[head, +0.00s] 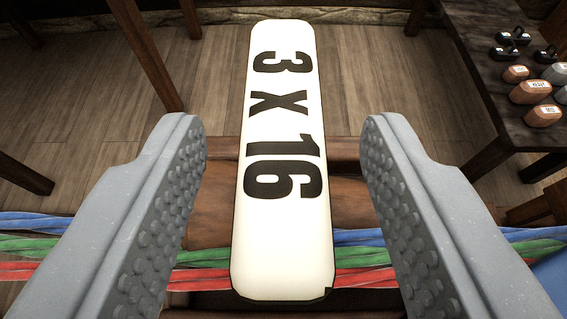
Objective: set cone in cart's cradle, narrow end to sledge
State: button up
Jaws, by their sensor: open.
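My gripper (282,135) is open, its two grey studded fingers spread left and right. A long white plate marked "3 X 16" (285,240) lies between the fingers in the picture, with visible room on both sides. Brown wood (215,212) shows under and beside the plate; most of it is hidden, so I cannot tell whether it is the cone or part of the cart. Blue (30,222), green (35,246) and red (35,271) strands run across, passing behind the plate and fingers. I cannot make out the cradle or the sledge.
A dark table (490,75) at the upper right holds several labelled brown and grey blocks (530,91) and small black pieces (513,38). Wooden legs (148,55) stand at the upper left. The plank floor (350,75) is open behind the plate.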

jog(key=p+v, duration=0.1)
jog(key=v, duration=0.8)
jog(key=d+r+n+t+y, duration=0.1)
jog(key=d+r+y, duration=0.2)
jog(key=r, duration=1.1)
jog(key=d+r+t+y, duration=0.2)
jog(key=d+r, duration=0.1)
jog(key=r, duration=1.1)
jog(key=s+d+r+g+h, duration=0.1)
jog(key=s+d+r+h, duration=0.3)
jog(key=s+d+r, duration=0.7)
jog(key=d, duration=0.3)
jog(key=shift+r+m+h, duration=0.3)
jog(key=shift+o, duration=0.4)
jog(key=shift+w+p, duration=0.1)
jog(key=shift+p, duration=0.25)
